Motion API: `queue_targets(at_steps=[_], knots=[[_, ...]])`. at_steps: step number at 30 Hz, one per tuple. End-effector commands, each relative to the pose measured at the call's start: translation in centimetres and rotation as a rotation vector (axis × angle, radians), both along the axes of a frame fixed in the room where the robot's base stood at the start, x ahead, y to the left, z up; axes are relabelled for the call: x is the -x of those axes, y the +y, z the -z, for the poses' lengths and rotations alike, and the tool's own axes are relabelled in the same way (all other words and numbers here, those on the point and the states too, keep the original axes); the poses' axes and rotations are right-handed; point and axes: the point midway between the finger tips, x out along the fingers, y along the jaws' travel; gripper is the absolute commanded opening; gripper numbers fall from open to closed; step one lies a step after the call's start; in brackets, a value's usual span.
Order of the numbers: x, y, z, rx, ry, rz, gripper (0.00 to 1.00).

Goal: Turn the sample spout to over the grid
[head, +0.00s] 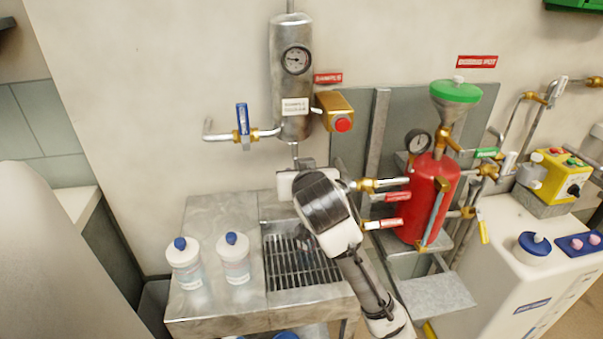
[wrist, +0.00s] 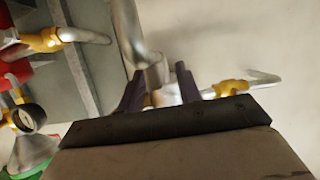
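The sample cooler is a steel cylinder (head: 291,85) with a gauge on the wall, in the head view. A thin metal pipe, seemingly the sample spout (head: 294,151), comes down from its bottom. The rest is hidden behind my gripper (head: 296,180). In the wrist view, which looks upside down, a curved metal pipe, seemingly the spout (wrist: 129,32), runs to a collar between the two dark fingers of my gripper (wrist: 159,72). The fingers stand apart; I cannot tell whether either touches it. The grid (head: 295,262) is a drain grating in the steel bench, below my gripper and partly covered by my arm.
Two white bottles with blue caps (head: 185,262) (head: 234,258) stand left of the grid. A blue-handled valve (head: 242,124) is on the cooler's left pipe.

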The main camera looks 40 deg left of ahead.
Motion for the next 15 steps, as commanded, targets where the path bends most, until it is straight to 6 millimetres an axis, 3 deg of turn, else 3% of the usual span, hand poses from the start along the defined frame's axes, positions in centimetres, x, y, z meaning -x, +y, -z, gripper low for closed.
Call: queue_targets(at_steps=[8, 15], knots=[[0.6, -0.6, -0.3, 0.0, 0.0, -0.001, 0.35], [3.6, -4.0, -2.1, -0.002, -0.003, -0.003, 0.35]])
